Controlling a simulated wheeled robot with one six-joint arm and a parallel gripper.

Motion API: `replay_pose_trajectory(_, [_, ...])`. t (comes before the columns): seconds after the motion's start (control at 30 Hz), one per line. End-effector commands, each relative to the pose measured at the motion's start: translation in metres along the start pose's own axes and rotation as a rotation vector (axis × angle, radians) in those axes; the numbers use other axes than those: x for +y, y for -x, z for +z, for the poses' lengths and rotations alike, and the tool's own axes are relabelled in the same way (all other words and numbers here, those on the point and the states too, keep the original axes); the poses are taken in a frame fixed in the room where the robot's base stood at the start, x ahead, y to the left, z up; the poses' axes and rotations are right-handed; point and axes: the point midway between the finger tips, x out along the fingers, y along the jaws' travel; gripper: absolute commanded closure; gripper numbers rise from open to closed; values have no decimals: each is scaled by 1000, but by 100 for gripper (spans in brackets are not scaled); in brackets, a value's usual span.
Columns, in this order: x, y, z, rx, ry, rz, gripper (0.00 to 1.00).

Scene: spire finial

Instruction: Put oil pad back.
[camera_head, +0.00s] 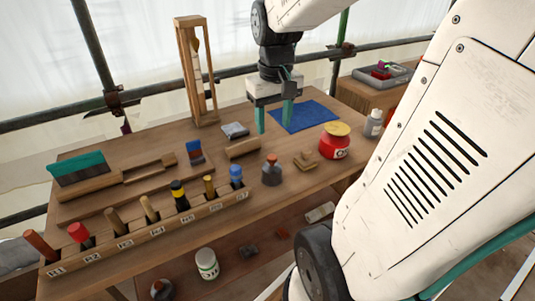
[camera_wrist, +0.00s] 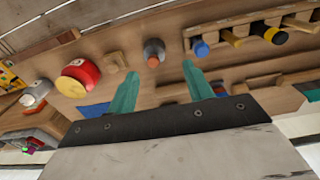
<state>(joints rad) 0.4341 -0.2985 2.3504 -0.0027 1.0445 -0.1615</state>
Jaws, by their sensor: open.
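I cannot tell for sure which thing is the oil pad. A blue cloth (camera_head: 305,116) lies flat just right of and behind my gripper. My gripper (camera_head: 275,127) points down over the bench, its teal fingers apart with nothing between them. In the wrist view its fingers (camera_wrist: 160,68) are also spread and empty. A wooden block (camera_head: 243,148) lies in front of the grey block.
A labelled rack (camera_head: 150,236) with several handled tools runs along the front edge. A tall wooden frame (camera_head: 196,72) stands at the back. A red jar (camera_head: 334,141), a grey bottle (camera_head: 272,171) and a white bottle (camera_head: 373,123) stand right. A tray (camera_head: 384,76) sits beyond.

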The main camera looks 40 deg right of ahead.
Motion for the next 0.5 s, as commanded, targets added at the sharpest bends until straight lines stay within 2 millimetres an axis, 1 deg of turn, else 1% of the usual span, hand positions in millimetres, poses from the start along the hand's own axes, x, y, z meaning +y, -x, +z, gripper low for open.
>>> replay_pose_trajectory(0.03, [-25, 11, 18, 20, 51, -1, 49])
replay_pose_trajectory(0.1, [-50, 20, 45, 34, 104, -5, 49])
replay_pose_trajectory(0.17, [-67, 26, 68, 44, 147, -9, 49])
replay_pose_trajectory(0.2, [-76, 28, 82, 50, 173, -12, 49])
replay_pose_trajectory(0.3, [-90, 31, 110, 63, 224, -20, 49])
replay_pose_trajectory(0.33, [-93, 31, 117, 66, 235, -22, 49])
replay_pose_trajectory(0.4, [-98, 31, 129, 69, 254, -25, 49])
replay_pose_trajectory(0.5, [-101, 30, 138, 72, 268, -28, 49])
